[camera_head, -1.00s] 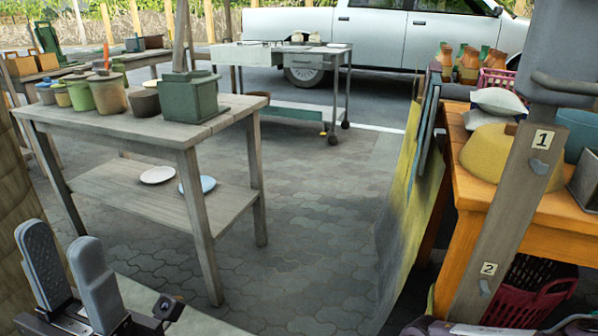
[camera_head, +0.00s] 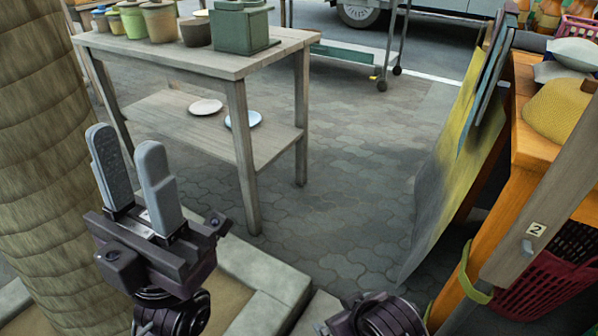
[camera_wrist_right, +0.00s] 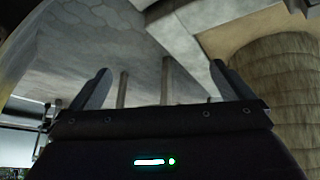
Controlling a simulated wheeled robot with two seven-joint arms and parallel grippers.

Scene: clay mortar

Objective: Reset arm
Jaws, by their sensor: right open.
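My left gripper (camera_head: 127,142) stands upright at the lower left of the head view, its two grey fingers apart with nothing between them. It is in front of the trunk-like ribbed column and above the stone kerb. A dark part of my right arm (camera_head: 378,316) shows at the bottom edge; its fingers are not seen there. In the right wrist view my right gripper (camera_wrist_right: 161,82) has its fingers wide apart and empty, with paving beyond them.
A wooden table (camera_head: 190,60) with pots and a green box-like pot (camera_head: 240,28) stands ahead at left. The ribbed column (camera_head: 45,170) is close at left. An orange bench (camera_head: 530,135) and a hanging yellow-grey sheet (camera_head: 445,165) are at right. Paving between is clear.

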